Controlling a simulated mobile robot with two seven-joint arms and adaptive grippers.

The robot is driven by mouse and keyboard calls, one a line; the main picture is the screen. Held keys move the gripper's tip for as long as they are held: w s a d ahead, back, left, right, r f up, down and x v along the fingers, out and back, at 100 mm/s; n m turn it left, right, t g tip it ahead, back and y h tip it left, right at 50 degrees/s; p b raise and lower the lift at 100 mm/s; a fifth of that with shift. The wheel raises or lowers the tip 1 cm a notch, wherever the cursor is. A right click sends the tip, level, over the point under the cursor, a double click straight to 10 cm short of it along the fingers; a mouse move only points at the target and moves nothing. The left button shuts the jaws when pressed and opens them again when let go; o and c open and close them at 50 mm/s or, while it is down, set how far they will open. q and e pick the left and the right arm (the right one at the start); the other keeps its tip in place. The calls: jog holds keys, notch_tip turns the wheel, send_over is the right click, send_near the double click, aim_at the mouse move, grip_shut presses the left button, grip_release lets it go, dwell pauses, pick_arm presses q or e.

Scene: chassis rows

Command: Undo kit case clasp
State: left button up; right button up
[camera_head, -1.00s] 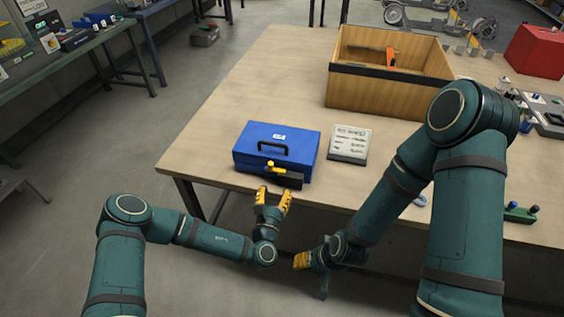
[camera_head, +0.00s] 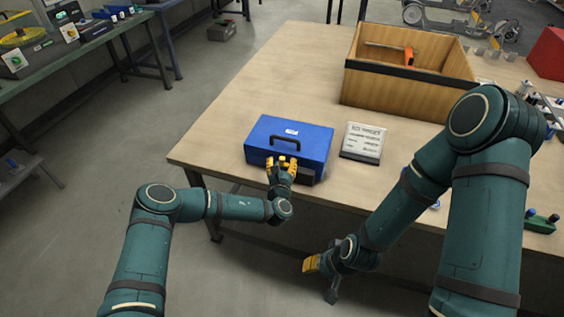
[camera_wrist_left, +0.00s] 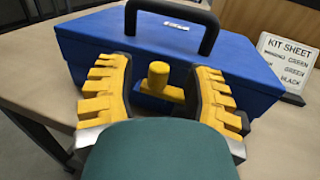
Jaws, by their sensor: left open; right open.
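The blue kit case (camera_head: 312,143) stands closed near the table's front edge, its black handle (camera_head: 286,141) on top; it also fills the left wrist view (camera_wrist_left: 88,45). The yellow clasp (camera_wrist_left: 160,78) is on the case's front face, a knob with a crossbar. My left gripper (camera_head: 282,163) is at the case's front. In the left wrist view its yellow fingers (camera_wrist_left: 160,95) are open on either side of the clasp, with gaps to both. My right gripper (camera_head: 312,264) hangs low before the table's front edge, away from the case; its fingers look small here.
A kit sheet (camera_head: 363,141) on a stand is right of the case. A wooden box (camera_head: 405,90) with an orange-handled tool stands behind. My right arm covers the table's right front. The table (camera_head: 245,85) is clear left of and behind the case.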

pick_arm(q)
jog(key=shift+w, duration=0.85)
jog(key=shift+o, duration=0.2)
grip_shut()
jog(key=shift+s+n+y+p, duration=0.1)
jog(key=shift+n+y+p, duration=0.3)
jog(key=shift+y+p, duration=0.35)
